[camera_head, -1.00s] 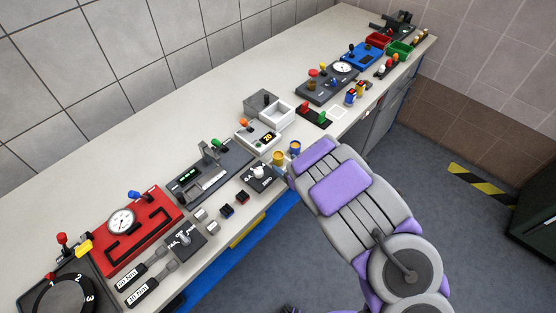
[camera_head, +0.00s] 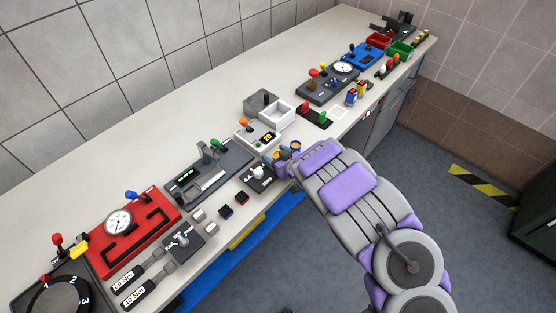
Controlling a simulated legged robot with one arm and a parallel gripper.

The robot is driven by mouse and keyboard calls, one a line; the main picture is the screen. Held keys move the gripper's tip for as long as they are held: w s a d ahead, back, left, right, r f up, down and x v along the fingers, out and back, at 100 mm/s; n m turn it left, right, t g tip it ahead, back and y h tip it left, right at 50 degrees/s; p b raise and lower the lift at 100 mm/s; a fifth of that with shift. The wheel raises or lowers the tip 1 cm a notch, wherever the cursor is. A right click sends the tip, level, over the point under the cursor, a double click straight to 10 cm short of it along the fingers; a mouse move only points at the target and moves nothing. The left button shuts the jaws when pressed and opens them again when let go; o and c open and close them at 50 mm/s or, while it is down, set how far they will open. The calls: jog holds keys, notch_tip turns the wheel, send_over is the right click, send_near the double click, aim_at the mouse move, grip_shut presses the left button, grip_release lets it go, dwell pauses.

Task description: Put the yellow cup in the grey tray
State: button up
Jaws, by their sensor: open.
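The light grey tray (camera_head: 279,113) is an open box on the bench, in the middle of the view beside a darker grey box. My gripper (camera_head: 271,159) is open at the front edge of the bench, below the tray in the picture. It is small and partly hidden by my arm. A yellow cup-like piece with blue on it (camera_head: 295,147) shows just right of my gripper. The other yellow cup, left of that piece, is mostly covered by my gripper. I cannot tell whether the fingers touch it.
A white box with an orange knob and display (camera_head: 257,138) stands between my gripper and the tray. A dark panel with a white knob (camera_head: 257,176) lies left of my gripper. The rear strip of the bench is clear.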

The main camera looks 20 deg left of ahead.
jog(key=c, duration=1.2)
jog(key=shift+o, duration=0.2)
jog(key=shift+r, duration=0.1)
jog(key=shift+r, duration=0.1)
